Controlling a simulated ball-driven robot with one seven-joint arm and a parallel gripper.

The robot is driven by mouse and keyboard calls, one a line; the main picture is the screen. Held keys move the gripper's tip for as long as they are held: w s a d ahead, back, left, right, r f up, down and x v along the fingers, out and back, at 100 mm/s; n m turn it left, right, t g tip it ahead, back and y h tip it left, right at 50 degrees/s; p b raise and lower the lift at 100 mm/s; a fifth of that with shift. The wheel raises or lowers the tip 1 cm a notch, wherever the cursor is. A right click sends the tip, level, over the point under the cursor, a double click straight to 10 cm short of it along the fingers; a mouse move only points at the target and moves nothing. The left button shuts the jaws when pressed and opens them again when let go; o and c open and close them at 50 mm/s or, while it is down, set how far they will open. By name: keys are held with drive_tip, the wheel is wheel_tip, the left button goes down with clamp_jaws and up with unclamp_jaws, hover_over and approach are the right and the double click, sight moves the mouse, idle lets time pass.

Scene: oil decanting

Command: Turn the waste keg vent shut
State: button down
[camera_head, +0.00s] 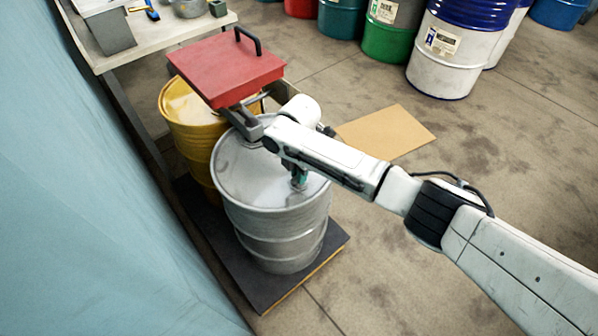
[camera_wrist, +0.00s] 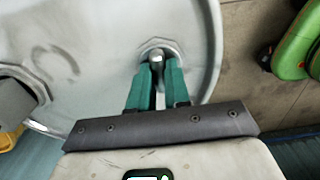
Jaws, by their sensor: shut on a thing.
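The silver keg (camera_head: 270,220) stands upright on a dark pallet, and its pale lid (camera_wrist: 95,40) fills much of the wrist view. A small metal vent fitting (camera_wrist: 156,56) sits in a raised round seat near the lid's edge. My gripper (camera_wrist: 156,72) has its teal fingers closed about the vent, one on each side. In the head view my gripper (camera_head: 299,181) points down at the lid's near right part; the vent is hidden there. The vent's turned position cannot be told.
A yellow drum (camera_head: 184,112) stands behind the keg, with a black-handled red lid (camera_head: 228,68) above it. A grey part (camera_wrist: 14,104) enters the lid's other opening. A dark pallet (camera_head: 265,292) lies below. A cardboard sheet (camera_head: 386,130) lies on open floor. A workbench (camera_head: 155,38) stands upper left.

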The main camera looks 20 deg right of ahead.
drive_tip(key=m+p, duration=0.1)
drive_tip(key=m, duration=0.2)
drive_tip(key=shift+a+r+m+p, duration=0.1)
drive_tip(key=shift+m+p, duration=0.2)
drive_tip(key=shift+p, duration=0.05)
drive_tip(key=m+p, duration=0.1)
drive_tip(key=m, duration=0.4)
drive_tip(key=m+p, duration=0.1)
drive_tip(key=m, duration=0.4)
drive_tip(key=shift+m+p, duration=0.3)
drive_tip(key=shift+m, duration=1.9)
drive_tip(key=c, duration=1.1)
unclamp_jaws()
wheel_tip(320, 180, up, 11)
drive_tip(key=shift+f+p, duration=0.15)
drive_tip(key=shift+p, duration=0.25)
